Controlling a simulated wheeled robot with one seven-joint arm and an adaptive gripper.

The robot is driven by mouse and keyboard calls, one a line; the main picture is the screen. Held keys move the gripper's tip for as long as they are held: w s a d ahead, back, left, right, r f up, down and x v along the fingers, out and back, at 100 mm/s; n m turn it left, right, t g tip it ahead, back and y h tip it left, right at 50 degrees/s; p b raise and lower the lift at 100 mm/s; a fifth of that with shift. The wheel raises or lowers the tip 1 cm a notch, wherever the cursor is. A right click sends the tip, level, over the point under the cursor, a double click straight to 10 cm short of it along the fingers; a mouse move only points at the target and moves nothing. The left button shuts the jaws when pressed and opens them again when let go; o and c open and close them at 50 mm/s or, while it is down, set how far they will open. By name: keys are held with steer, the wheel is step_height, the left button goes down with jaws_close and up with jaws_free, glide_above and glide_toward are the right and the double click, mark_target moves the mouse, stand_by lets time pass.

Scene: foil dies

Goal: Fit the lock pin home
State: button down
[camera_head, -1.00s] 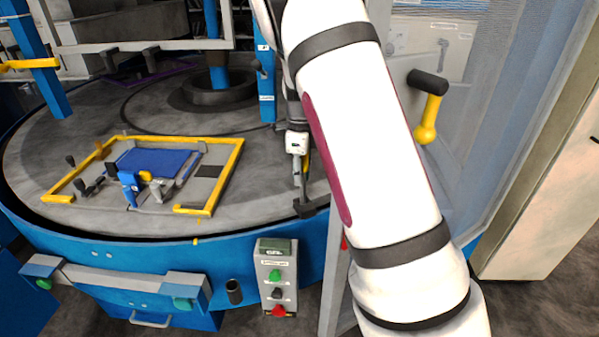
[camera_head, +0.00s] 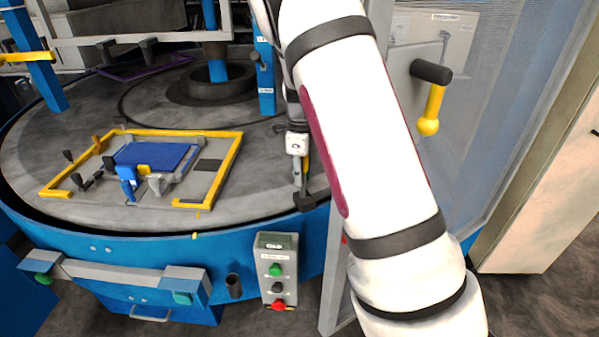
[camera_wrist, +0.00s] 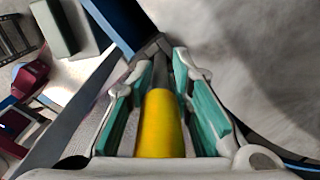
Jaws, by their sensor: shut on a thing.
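The lock pin appears to be the yellow-bodied piece (camera_wrist: 160,128) with a grey shank, seen between the green-padded fingers in the wrist view. My gripper (camera_wrist: 158,100) is shut on it. In the head view my gripper (camera_head: 302,178) hangs fingers down near the right front rim of the grey turntable (camera_head: 240,207), and a sliver of yellow shows beside it. My arm hides part of that area. The pin's far end reaches toward a blue edge (camera_wrist: 115,22) in the wrist view. I cannot tell whether it enters a hole.
A yellow-edged fixture (camera_head: 240,150) with a blue plate (camera_head: 152,155) lies on the turntable at left. A blue post (camera_head: 265,85) stands behind my gripper. A button box (camera_head: 277,258) and a black cup (camera_head: 233,287) are at the front. A mesh door with a yellow handle (camera_head: 430,110) is at right.

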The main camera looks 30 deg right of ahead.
steer(key=shift+f+b, duration=0.7)
steer(key=shift+f, duration=1.6)
steer(key=c, duration=1.3)
jaws_free()
step_height(320, 180, up, 12)
steer(key=shift+f, duration=0.1)
